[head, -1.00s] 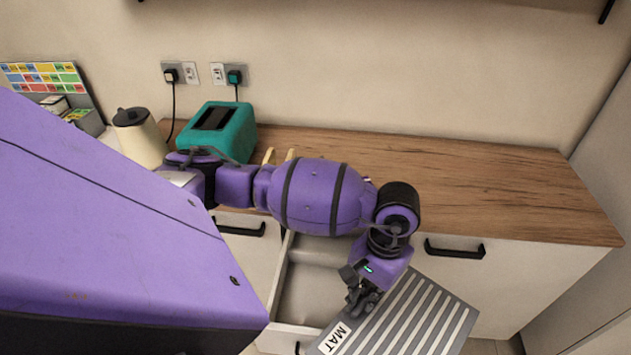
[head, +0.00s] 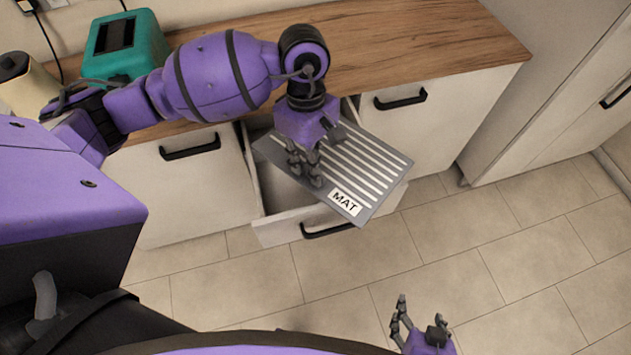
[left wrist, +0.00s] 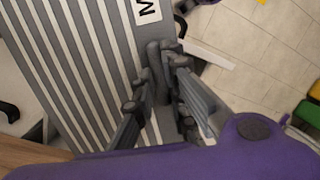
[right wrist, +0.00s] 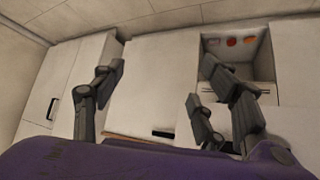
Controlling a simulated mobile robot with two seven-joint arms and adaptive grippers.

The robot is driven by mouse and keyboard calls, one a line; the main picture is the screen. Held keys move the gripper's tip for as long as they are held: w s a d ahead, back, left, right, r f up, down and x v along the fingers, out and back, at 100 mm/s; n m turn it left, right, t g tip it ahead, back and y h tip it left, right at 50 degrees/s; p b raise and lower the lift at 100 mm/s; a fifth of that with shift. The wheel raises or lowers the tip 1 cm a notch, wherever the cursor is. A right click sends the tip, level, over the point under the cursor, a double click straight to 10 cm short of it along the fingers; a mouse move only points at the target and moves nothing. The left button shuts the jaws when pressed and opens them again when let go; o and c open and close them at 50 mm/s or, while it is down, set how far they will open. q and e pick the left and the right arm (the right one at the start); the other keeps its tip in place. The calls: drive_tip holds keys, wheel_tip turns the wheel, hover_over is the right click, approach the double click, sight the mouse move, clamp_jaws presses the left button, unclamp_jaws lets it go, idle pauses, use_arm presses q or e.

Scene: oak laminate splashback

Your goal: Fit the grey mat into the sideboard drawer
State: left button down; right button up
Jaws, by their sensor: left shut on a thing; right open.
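The grey mat (head: 365,165) has white stripes and a MAT label. My left gripper (head: 306,172) is shut on its near left edge. In the left wrist view the mat (left wrist: 60,70) fills the left side beside the fingers (left wrist: 160,85). The sideboard drawer (head: 275,233) is pulled out. The mat lies across its opening, turned askew to it, with the labelled corner over the drawer front. The mat hides much of the drawer's inside; whether they touch is unclear. My right gripper (head: 420,315) is open and empty, low in front of the sideboard; its spread fingers show in the right wrist view (right wrist: 165,85).
A teal toaster (head: 122,50) and a cream kettle (head: 25,88) stand on the wooden top (head: 430,40). Closed fronts with black handles flank the drawer. A tall pale cabinet (head: 560,90) stands at the right. The tiled floor (head: 330,270) before the drawer is clear.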

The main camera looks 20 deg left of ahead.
use_arm(q)
drive_tip(key=n, duration=0.2)
drive_tip(key=w+d+r+n, duration=0.1)
drive_tip(key=n, duration=0.1)
drive_tip(key=d+n+h, duration=0.1)
drive_tip(key=n, duration=0.1)
drive_tip(key=shift+w+r+n, duration=0.25)
drive_tip(key=shift+r+n, duration=0.05)
drive_tip(key=n, duration=0.2)
drive_tip(key=r+n, duration=0.1)
drive_tip(key=n, duration=0.1)
drive_tip(key=shift+w+d+h+b, duration=0.3)
drive_tip(key=shift+d+h, duration=0.1)
drive_tip(key=shift+d+t, duration=0.1)
drive_tip(key=shift+t, duration=0.2)
drive_tip(key=shift+n, duration=0.3)
wheel_tip(320, 180, down, 18)
drive_tip(key=shift+w+r, duration=0.1)
drive_tip(key=shift+r, duration=0.05)
use_arm(e)
drive_tip(key=shift+s+d+f, duration=0.2)
drive_tip(key=shift+d+f, duration=0.2)
drive_tip(key=shift+f, duration=0.1)
